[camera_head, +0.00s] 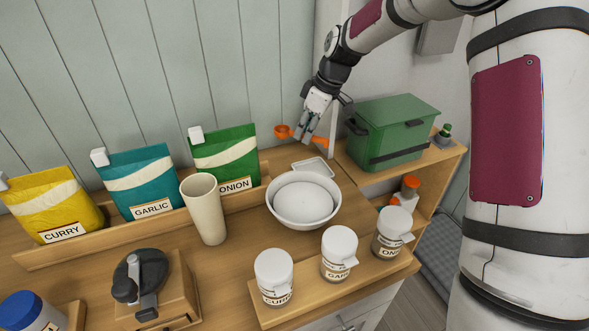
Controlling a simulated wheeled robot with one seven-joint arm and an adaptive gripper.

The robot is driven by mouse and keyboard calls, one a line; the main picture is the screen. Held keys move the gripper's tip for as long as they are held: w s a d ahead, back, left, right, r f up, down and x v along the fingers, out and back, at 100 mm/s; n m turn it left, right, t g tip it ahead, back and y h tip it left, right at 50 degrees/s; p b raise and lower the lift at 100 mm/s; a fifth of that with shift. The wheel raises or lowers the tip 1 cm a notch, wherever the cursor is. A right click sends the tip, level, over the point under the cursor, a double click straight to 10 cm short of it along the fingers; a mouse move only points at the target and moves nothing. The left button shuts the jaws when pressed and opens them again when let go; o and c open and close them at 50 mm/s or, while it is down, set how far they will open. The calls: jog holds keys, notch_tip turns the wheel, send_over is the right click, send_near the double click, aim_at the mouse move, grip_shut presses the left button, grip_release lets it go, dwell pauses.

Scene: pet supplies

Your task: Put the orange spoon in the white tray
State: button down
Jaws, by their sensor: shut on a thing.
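My gripper (308,131) is shut on the orange spoon (283,131) and holds it in the air. The spoon's round bowl sticks out to the left of the fingers, and its other end shows to the right. The fingers hide its middle. The white tray (313,166) is a small, shallow rectangle on the wooden counter, just below the gripper in the picture. It lies behind the white bowls, and its visible inside looks empty. The spoon appears above and apart from the tray.
White bowls (328,219) stand close in front of the tray. A beige cup (204,209) and a green ONION bag (226,158) are to the left. A green box (391,131) stands to the right. Lidded jars (338,254) line the front.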

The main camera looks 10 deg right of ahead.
aim_at(299, 169)
jog(key=shift+w+a+f, duration=0.15)
jog(key=shift+f, duration=0.15)
notch_tip(299, 169, down, 9)
jog(key=shift+a+f+p, duration=0.1)
jog(key=shift+p, duration=0.4)
jog(key=shift+f, duration=0.1)
jog(key=c, duration=1.9)
grip_release()
